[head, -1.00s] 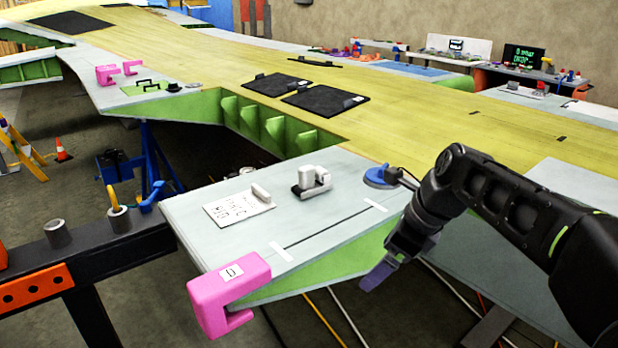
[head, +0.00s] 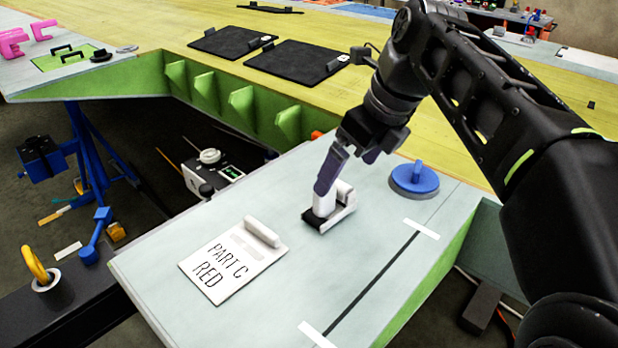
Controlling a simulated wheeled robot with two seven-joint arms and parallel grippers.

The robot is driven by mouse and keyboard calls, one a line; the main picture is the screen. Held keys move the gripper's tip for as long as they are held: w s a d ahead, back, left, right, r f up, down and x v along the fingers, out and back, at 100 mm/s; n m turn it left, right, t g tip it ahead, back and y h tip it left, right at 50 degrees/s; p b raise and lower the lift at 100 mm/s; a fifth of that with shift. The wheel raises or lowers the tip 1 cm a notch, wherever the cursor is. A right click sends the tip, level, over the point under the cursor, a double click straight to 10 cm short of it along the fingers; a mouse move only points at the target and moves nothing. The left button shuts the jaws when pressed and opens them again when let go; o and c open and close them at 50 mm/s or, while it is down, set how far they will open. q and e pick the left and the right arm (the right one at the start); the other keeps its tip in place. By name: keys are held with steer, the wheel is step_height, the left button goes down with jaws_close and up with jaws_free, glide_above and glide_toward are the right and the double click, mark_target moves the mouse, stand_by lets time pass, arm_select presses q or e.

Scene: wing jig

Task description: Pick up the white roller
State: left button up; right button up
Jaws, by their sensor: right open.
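A small white object on a black base (head: 325,221), apparently the white roller, sits on the pale wing panel in the head view. A rounded white upright part stands at its right. My right gripper (head: 350,172) comes down over it from above and behind. Its jaws are open, with one finger in front of the white body and the other farther back to the right. The fingers partly hide the object, and I cannot tell if they touch it. The object still rests on the panel. My left gripper is not in view.
A blue round suction cup (head: 414,182) stands to the right. A dark slot (head: 375,272) runs along the panel. The panel's front edge is open.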

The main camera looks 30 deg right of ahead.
mark_target(333, 190)
steer(key=shift+x, duration=1.25)
steer(key=shift+w, duration=0.15)
steer(key=x, duration=0.5)
steer(key=shift+w+a, duration=0.1)
steer(key=shift+a, duration=0.05)
steer(key=shift+c, duration=0.3)
steer(key=c, duration=1.5)
